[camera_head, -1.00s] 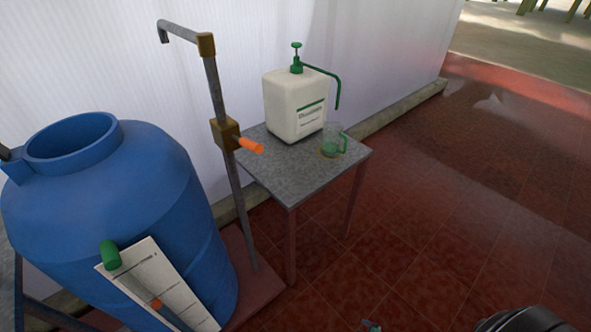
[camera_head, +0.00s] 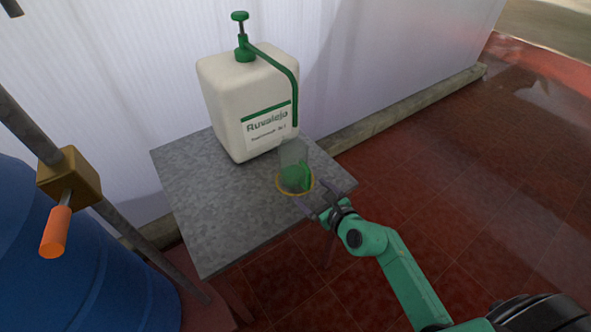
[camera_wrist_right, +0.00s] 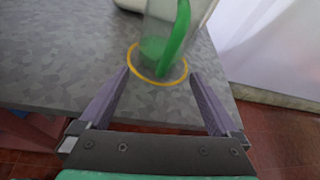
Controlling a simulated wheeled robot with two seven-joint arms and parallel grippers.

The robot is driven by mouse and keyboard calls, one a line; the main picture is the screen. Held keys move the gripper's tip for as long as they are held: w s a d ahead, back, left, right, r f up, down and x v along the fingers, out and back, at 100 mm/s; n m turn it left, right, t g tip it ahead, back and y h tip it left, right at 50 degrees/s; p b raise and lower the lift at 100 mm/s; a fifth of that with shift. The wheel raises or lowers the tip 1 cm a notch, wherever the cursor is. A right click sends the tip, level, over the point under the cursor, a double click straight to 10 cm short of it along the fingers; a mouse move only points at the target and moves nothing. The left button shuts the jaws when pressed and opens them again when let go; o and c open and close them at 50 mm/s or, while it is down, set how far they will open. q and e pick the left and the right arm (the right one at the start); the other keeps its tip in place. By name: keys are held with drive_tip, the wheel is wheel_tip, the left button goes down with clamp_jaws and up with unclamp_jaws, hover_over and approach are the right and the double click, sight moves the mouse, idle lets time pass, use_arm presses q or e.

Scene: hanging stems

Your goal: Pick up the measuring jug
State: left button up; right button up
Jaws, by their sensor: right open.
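The measuring jug (camera_head: 292,160) is clear with a green handle and a green lower part. It stands upright on the grey table, inside a yellow ring marked on the top, below the spout of the white container. My right gripper (camera_head: 318,203) is open and empty at the table's front right edge, just short of the jug. In the right wrist view the jug (camera_wrist_right: 165,35) stands just beyond the gap between the open fingers (camera_wrist_right: 160,85), its green handle facing the gripper. My left gripper is not in view.
The white pump container (camera_head: 225,100) with a green pump and spout stands behind the jug. The grey table (camera_head: 200,215) is otherwise bare. A pipe with a brass valve and orange handle (camera_head: 57,230) and a blue barrel (camera_head: 90,275) are at left. A white wall is behind.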

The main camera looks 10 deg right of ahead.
sight(303, 184)
drive_tip(key=shift+w+a+f, duration=0.15)
drive_tip(key=shift+w+a, duration=0.05)
drive_tip(key=shift+w, duration=0.25)
drive_tip(key=x, duration=0.4)
drive_tip(key=shift+w+d+f+b, duration=0.1)
drive_tip(key=shift+w+f+b, duration=0.2)
drive_tip(key=shift+w, duration=0.05)
drive_tip(key=shift+s+r, duration=0.1)
drive_tip(key=shift+s, duration=0.05)
drive_tip(key=shift+c, duration=0.9)
clamp_jaws()
